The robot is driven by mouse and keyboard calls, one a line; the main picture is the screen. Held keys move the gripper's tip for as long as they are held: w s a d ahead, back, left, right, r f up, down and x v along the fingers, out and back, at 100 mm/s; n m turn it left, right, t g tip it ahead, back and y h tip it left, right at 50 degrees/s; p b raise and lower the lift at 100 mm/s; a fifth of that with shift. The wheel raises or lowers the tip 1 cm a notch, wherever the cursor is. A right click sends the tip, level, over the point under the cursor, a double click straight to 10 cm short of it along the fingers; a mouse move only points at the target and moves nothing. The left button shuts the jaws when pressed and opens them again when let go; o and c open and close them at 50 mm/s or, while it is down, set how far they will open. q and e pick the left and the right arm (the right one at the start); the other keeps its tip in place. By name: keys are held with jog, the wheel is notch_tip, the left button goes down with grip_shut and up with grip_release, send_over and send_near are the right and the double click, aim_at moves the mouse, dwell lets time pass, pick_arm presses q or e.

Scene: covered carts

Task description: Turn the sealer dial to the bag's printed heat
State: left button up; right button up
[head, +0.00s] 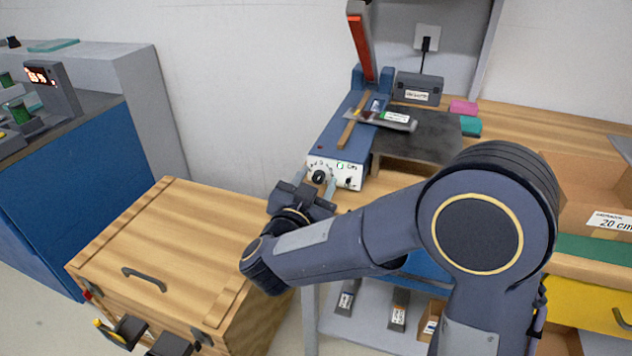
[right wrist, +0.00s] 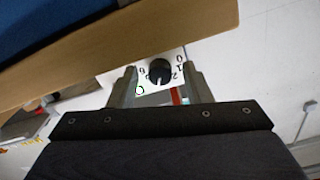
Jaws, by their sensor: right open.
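The blue sealer (head: 345,130) stands on the bench with its red-edged arm (head: 361,42) raised. Its white front panel (head: 349,178) carries a black dial (head: 319,177) with numbers around it. A bag (head: 398,123) with a white and green label lies across the sealer; its print is too small to read. My right gripper (head: 315,186) is open at the panel. In the right wrist view the dial (right wrist: 159,70) shows between and beyond the fingertips (right wrist: 161,88); I cannot tell whether they touch it. Dark blocks (head: 150,340) at the bottom left may be my left gripper.
A wooden covered cart (head: 165,240) with a handle stands left of the bench. A cardboard bin (head: 590,195) is at the right.

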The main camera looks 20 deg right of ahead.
jog(key=shift+w+d, duration=0.1)
grip_shut()
dwell(0.3)
jog(key=shift+f+m+b, duration=0.2)
jog(key=shift+m+b, duration=1.15)
jog(key=shift+m, duration=0.15)
jog(key=shift+r+m+b, duration=0.1)
jog(key=shift+m+b, duration=1)
jog(key=shift+m, duration=0.3)
grip_release()
